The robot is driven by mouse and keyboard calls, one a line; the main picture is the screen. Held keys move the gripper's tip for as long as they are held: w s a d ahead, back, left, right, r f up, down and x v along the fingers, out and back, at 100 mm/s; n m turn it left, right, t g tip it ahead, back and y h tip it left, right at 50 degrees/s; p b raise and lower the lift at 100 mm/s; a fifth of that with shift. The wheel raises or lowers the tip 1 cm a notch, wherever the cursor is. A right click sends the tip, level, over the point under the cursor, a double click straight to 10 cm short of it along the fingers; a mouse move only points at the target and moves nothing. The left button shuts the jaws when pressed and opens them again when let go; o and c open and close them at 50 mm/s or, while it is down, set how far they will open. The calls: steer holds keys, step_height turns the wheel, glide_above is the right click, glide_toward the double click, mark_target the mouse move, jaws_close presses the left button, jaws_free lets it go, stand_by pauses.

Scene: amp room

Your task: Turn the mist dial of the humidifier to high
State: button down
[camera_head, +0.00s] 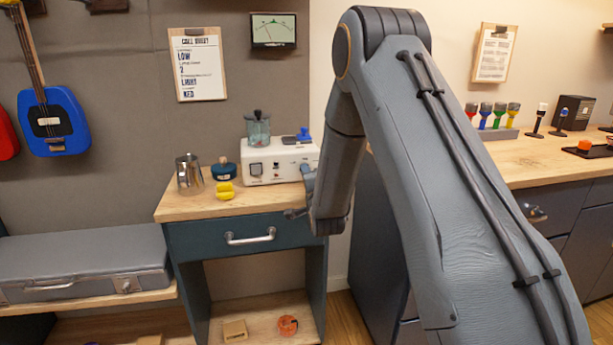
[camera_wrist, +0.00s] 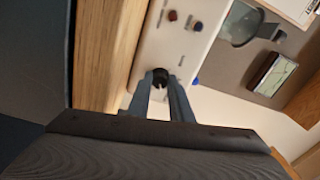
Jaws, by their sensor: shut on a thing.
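The humidifier (camera_head: 278,158) looks like a white box with a clear tank on top, standing on the right part of the small wooden desk. Its white front panel (camera_wrist: 155,45) fills the middle of the wrist view. The black mist dial (camera_wrist: 160,77) is on that panel, between my fingertips. My gripper (camera_wrist: 162,84) is shut on the dial, a finger on each side. The dial's pointer and setting cannot be read. In the head view my arm hides the right end of the humidifier and most of my gripper.
The desk's drawer (camera_head: 215,240) is shut below. A clipboard (camera_head: 197,66) and a meter (camera_head: 273,30) hang behind.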

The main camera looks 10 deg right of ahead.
steer(key=c, duration=1.6)
jaws_free()
steer(key=shift+s+f, duration=0.15)
steer(key=shift+s, duration=3.8)
